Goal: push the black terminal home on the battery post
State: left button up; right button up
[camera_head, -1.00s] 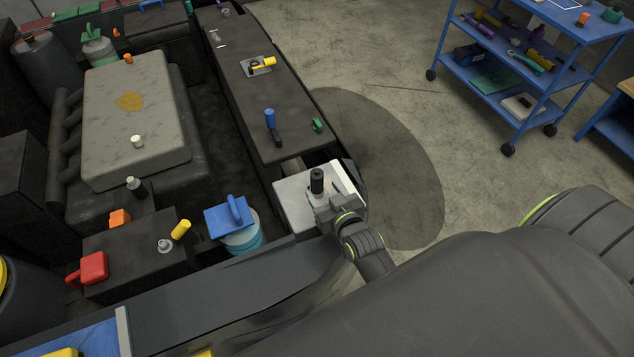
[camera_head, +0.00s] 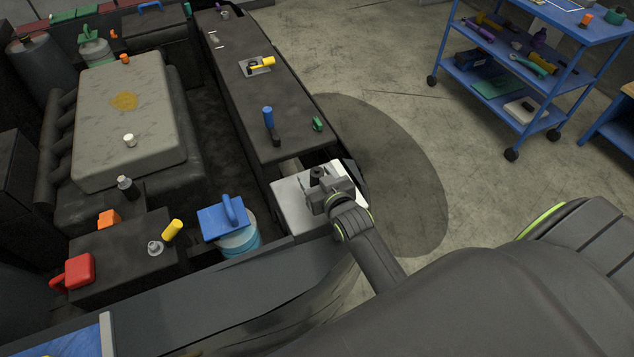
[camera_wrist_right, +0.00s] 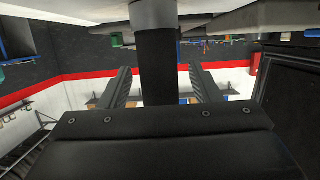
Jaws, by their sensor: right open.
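The black terminal (camera_head: 317,173) is a dark upright cylinder on top of the light grey battery (camera_head: 288,207) in the head view. My right gripper (camera_head: 322,192) is at the battery's top, in front of the terminal, and hides its lower part. In the right wrist view the black terminal (camera_wrist_right: 156,75) runs between the two fingers of my open right gripper (camera_wrist_right: 159,90), with a visible gap on each side. A grey cylindrical piece (camera_wrist_right: 153,14) meets its end there. How far the terminal sits on the post cannot be told. My left gripper is out of view.
A blue-handled container (camera_head: 224,217) stands left of the battery. A dark ledge (camera_head: 270,100) with a blue-handled tool (camera_head: 268,117) and a green item (camera_head: 318,124) lies behind it. Open floor (camera_head: 400,150) is to the right, with a blue cart (camera_head: 510,85) farther back.

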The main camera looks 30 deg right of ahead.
jog(key=shift+c, duration=0.5)
jog(key=c, duration=1)
